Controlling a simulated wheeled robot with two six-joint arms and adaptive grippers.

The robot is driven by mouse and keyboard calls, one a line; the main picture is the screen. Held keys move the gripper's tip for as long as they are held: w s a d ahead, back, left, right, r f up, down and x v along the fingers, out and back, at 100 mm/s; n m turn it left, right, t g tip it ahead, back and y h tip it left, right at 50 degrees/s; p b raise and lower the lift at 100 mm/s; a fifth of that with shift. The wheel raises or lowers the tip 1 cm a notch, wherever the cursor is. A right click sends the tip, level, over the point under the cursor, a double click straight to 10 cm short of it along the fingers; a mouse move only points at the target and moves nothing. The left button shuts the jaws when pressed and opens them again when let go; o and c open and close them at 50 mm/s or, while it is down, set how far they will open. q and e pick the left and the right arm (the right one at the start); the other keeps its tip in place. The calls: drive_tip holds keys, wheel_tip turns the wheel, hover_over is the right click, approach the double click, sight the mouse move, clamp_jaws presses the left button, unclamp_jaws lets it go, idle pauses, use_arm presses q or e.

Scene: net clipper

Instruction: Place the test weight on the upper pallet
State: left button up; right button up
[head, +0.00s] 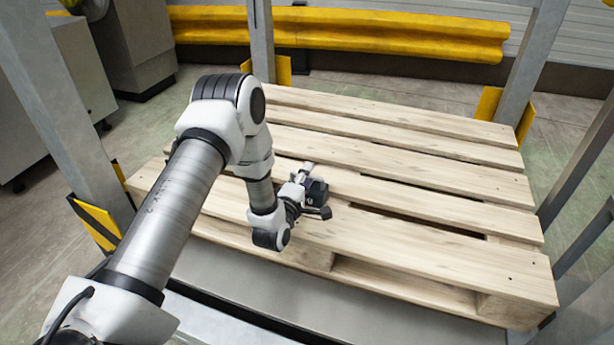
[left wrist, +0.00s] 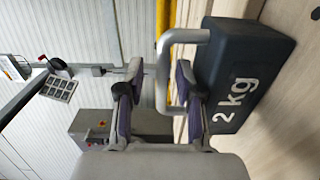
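The test weight (left wrist: 240,72) is a dark block marked "2 kg" with a silver U-shaped handle (left wrist: 165,75). It stands upright on the light wooden pallet (head: 430,245). In the head view the weight (head: 318,187) is small and partly hidden by my left gripper (head: 310,194). In the left wrist view my left gripper (left wrist: 157,103) is open, with its two fingers on either side of the handle. A gap shows between the handle and the left finger in the picture; the right finger is close to the handle. My right gripper is not in view.
Grey posts (head: 262,45) with yellow guards stand around the pallet. A yellow rail (head: 360,35) runs along the back. Grey cabinets (head: 135,40) are at the left. The rest of the pallet top is clear.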

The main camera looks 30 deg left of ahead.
use_arm(q)
drive_tip(key=p+v, duration=0.3)
drive_tip(key=v, duration=0.8)
drive_tip(key=shift+s, duration=0.5)
